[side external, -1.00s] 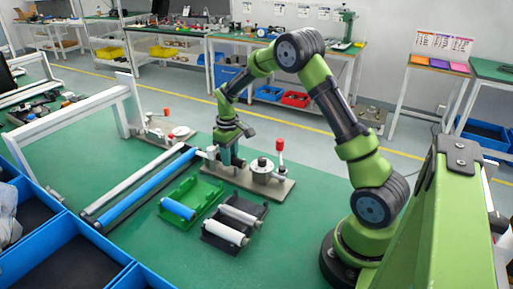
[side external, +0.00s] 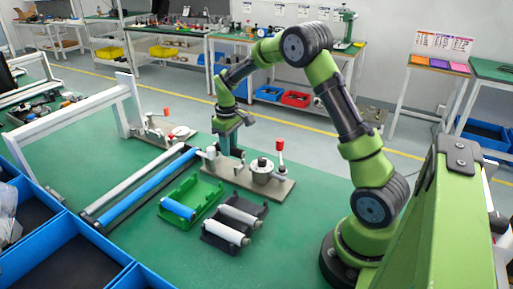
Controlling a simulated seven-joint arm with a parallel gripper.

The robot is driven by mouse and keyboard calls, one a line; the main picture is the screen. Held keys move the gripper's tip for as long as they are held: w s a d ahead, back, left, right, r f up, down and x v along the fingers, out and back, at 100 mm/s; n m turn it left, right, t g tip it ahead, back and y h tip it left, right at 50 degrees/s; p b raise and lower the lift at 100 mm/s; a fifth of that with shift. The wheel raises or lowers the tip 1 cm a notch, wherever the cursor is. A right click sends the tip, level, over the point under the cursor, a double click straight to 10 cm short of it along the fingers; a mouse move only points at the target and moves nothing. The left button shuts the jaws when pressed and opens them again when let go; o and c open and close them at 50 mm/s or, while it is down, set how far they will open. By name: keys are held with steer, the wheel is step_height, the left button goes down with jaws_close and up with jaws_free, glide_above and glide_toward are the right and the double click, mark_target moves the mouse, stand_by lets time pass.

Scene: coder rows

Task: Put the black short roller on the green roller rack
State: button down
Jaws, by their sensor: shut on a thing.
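The green roller rack (side external: 205,190) lies on the green table left of centre. A short blue roller (side external: 178,209) sits in its front part, and its back part is empty. My gripper (side external: 229,150) points down above the metal fixture plate, behind and to the right of the green rack. It is shut on a small dark thing, which I take to be the black short roller; its outline is too small and partly hidden to make out clearly.
A black rack (side external: 213,240) with white rollers (side external: 226,232) stands right of the green rack. The fixture plate (side external: 265,184) carries a red-handled clamp (side external: 280,150). Long white and blue rollers (side external: 140,194) lie to the left. Blue bins (side external: 70,262) line the front left.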

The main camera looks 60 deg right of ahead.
steer(key=shift+r, duration=0.35)
steer(key=r, duration=0.5)
steer(key=a+r, duration=0.1)
steer(key=r, duration=0.1)
steer(key=shift+w+r, duration=0.1)
steer(key=shift+r, duration=0.05)
steer(key=a, duration=1.1)
steer(key=shift+f, duration=4.5)
steer(key=shift+f, duration=0.1)
steer(key=shift+f, duration=0.75)
